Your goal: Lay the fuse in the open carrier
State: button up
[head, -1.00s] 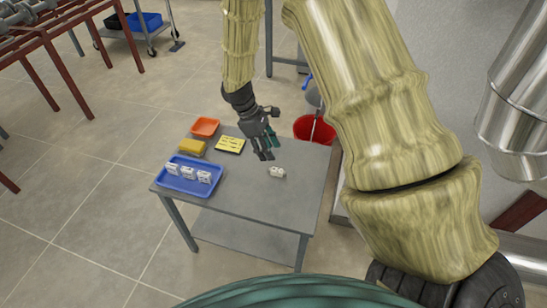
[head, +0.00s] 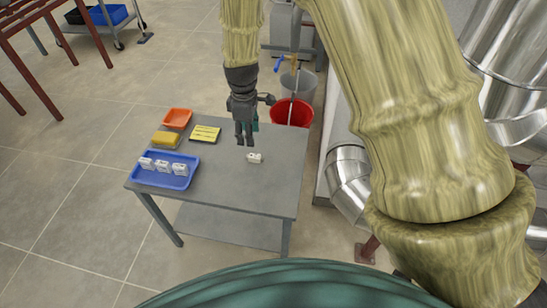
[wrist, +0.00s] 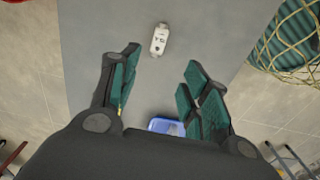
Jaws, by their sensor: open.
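A small white piece with dark marks (head: 255,158) lies alone on the grey table; it also shows in the wrist view (wrist: 159,40), beyond the fingertips. A blue tray (head: 152,181) at the table's left holds three white blocks (head: 163,166). I cannot tell from these views which white piece is the fuse or the open carrier. My gripper (head: 244,142) points down just left of the lone white piece, apart from it. In the wrist view the teal-padded fingers (wrist: 165,78) are spread with nothing between them that is held. The tray shows small and partly hidden there.
On the grey table (head: 230,190) are an orange dish (head: 177,118), a yellow block (head: 165,140) and a black-edged yellow card (head: 205,133). A red bucket (head: 291,113) stands behind the table. The table's front and right parts are clear.

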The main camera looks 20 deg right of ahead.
send_over(250, 155)
jog(key=f, duration=0.5)
jog(key=shift+s, duration=0.35)
jog(key=shift+w+f, duration=0.15)
jog(key=shift+f, duration=1.3)
jog(key=shift+w+f, duration=0.15)
jog(key=shift+f, duration=1.3)
grip_shut()
